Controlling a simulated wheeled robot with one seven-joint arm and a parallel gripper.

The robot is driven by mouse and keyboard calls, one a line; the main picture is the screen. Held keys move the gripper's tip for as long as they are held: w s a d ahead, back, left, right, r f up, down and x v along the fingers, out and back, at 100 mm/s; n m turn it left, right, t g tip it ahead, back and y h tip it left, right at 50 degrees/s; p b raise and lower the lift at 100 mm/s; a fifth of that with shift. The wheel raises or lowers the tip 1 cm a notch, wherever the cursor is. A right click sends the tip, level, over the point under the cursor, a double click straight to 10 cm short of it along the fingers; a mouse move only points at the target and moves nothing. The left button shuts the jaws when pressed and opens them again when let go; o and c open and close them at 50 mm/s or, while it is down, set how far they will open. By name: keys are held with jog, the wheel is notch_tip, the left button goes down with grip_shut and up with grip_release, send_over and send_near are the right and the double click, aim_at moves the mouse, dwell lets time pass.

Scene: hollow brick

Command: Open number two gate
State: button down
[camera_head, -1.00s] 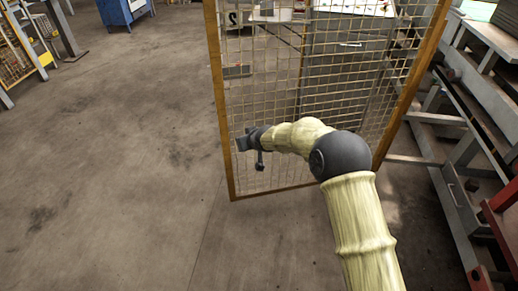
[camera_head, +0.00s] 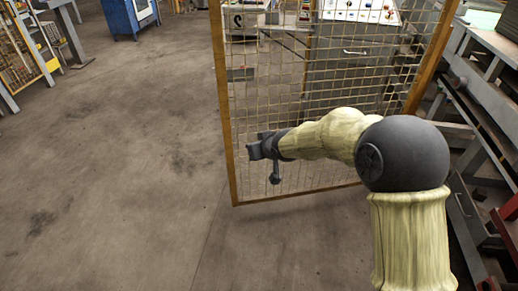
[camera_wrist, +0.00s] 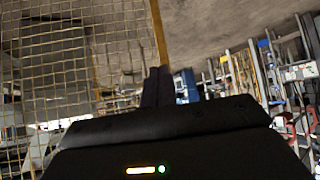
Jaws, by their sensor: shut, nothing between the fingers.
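The gate (camera_head: 229,110) is a wire mesh panel in an orange-yellow frame, with a plate marked 2 (camera_head: 238,20) near its top left. No post stands beside its left edge, and open floor lies to the left. My gripper (camera_head: 252,150) is in front of the lower left mesh, close to the left frame bar; I cannot tell whether it touches. In the wrist view the fingers (camera_wrist: 157,86) are together and empty, beside the frame bar (camera_wrist: 159,32), with mesh to the left.
A grey workbench with drawers (camera_head: 345,75) stands behind the mesh. Metal racks (camera_head: 490,80) with red parts crowd the right side. A blue cabinet (camera_head: 125,18) stands far back left. The floor (camera_head: 120,170) at left is clear.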

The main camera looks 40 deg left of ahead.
jog(key=w+d+r+m+t+h, duration=0.1)
jog(key=w+d+m+h, duration=0.15)
jog(key=d, duration=1.35)
jog(key=w+d+m+h, duration=0.2)
jog(key=d+m+h, duration=0.1)
jog(key=d, duration=1.3)
jog(key=s+d+m+g+h, duration=0.1)
jog(key=s+d+m, duration=0.2)
jog(key=s+d, duration=0.5)
jog(key=s+d+f+m+g+h, duration=0.1)
jog(key=s+d+m+g+h, duration=0.1)
jog(key=s+d, duration=0.6)
jog(key=d+m, duration=0.1)
jog(key=d, duration=0.4)
jog(key=shift+d+m, duration=0.25)
jog(key=shift+m, duration=0.1)
jog(key=shift+s+f, duration=0.1)
